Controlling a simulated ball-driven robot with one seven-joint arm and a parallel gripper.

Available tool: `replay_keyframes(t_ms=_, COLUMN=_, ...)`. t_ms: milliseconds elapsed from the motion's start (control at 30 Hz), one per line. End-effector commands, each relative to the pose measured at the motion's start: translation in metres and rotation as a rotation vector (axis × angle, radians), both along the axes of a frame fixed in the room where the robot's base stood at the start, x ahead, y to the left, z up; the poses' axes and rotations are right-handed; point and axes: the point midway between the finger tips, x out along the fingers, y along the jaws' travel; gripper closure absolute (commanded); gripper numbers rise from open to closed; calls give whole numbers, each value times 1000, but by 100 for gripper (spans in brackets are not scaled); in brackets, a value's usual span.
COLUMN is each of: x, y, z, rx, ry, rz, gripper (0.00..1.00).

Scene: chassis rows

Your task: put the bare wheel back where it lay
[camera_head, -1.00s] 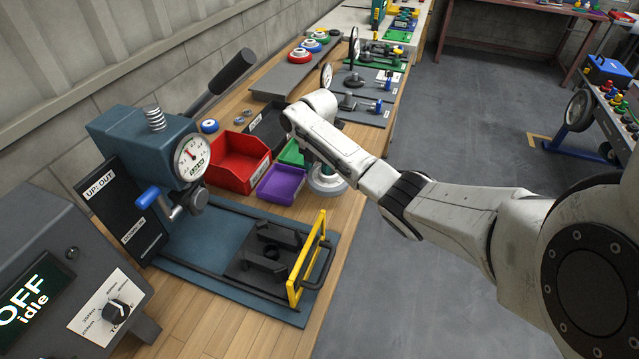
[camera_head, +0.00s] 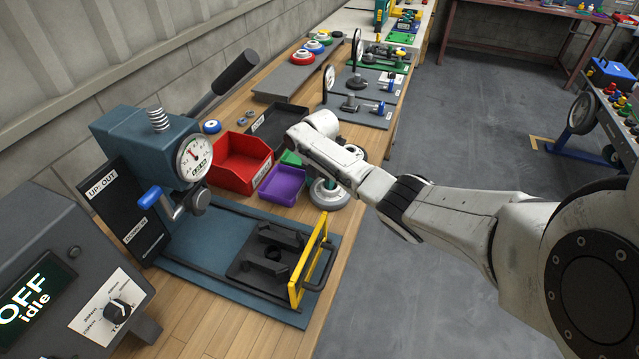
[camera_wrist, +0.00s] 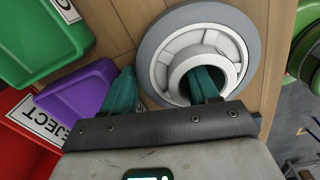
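The bare wheel (camera_head: 322,200), with a grey tyre and a pale hub, is under my gripper near the right edge of the wooden bench. In the wrist view the wheel (camera_wrist: 155,40) lies face-on to the camera. My gripper (camera_wrist: 165,88) has teal fingers: one reaches into the hub bore, the other is at the outside of the tyre, so it is shut on one side of the wheel. In the head view my gripper (camera_head: 330,184) is mostly hidden by the arm. Whether the wheel touches the bench I cannot tell.
A purple bin (camera_head: 282,185), a red bin (camera_head: 238,166) and a partly hidden green bin (camera_head: 290,158) stand left of the wheel. A black tray (camera_head: 276,127) lies behind. A press with a yellow guard (camera_head: 308,262) stands in front. Grey plates (camera_head: 366,110) with parts lie farther back.

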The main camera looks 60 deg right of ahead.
Motion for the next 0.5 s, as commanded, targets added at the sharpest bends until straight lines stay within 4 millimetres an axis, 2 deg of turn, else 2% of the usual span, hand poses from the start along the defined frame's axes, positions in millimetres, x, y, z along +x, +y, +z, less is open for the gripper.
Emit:
replay_keyframes(t_ms=333, x=0, y=0, z=7, rx=-1, ry=-2, rz=0, gripper=41)
replay_keyframes(t_ms=500, x=0, y=-1, z=33, rx=-3, ry=-4, rz=1, gripper=41)
